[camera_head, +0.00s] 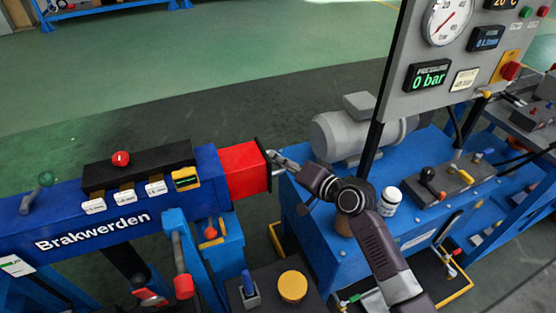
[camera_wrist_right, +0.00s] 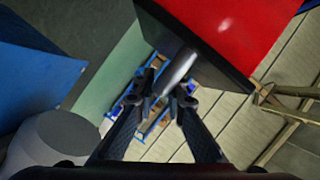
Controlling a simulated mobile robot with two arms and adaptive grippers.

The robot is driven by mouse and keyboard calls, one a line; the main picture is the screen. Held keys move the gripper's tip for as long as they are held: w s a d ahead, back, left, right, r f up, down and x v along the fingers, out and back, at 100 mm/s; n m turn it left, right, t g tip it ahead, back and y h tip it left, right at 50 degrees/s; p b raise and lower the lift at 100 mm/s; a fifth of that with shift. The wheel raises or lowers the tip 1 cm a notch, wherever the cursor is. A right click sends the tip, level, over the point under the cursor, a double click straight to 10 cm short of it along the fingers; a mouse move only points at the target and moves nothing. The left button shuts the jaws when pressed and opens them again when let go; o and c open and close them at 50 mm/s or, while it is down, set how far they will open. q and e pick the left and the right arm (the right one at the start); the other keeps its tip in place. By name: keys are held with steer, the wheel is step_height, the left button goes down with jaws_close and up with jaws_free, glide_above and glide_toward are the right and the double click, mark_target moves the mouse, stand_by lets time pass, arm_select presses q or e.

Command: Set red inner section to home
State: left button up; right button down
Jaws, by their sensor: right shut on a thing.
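The red inner section (camera_head: 244,170) sticks out a short way from the right end of the blue beam marked Brakwerden (camera_head: 120,212). It ends in a dark end plate with a silver handle (camera_head: 279,171). My right gripper (camera_head: 283,164) is at this end plate, shut on the handle. In the right wrist view the red section (camera_wrist_right: 235,30) fills the top right, and the silver handle (camera_wrist_right: 178,72) runs down between the fingertips of my right gripper (camera_wrist_right: 168,96). The fingers hide part of the handle. My left gripper is in neither view.
A blue pump unit (camera_head: 330,232) with a grey motor (camera_head: 365,130) and a white jar (camera_head: 390,201) stands close on the right. A gauge panel (camera_head: 440,75) rises behind my right arm. Open green floor (camera_head: 230,75) lies beyond the beam.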

mark_target(248, 169)
steer(key=s+a+p, duration=0.1)
steer(key=a, duration=0.1)
steer(key=s+a+p, duration=0.1)
steer(key=a, duration=0.2)
steer(key=s+a+p, duration=0.1)
steer(key=a, duration=0.2)
steer(key=shift+s+a+p, duration=0.1)
steer(key=shift+s+p, duration=0.2)
steer(key=shift+a, duration=0.15)
steer(key=shift+f, duration=0.1)
steer(key=c, duration=2)
jaws_free()
steer(key=shift+o, duration=0.2)
steer(key=shift+w, duration=0.1)
steer(key=shift+d, duration=0.25)
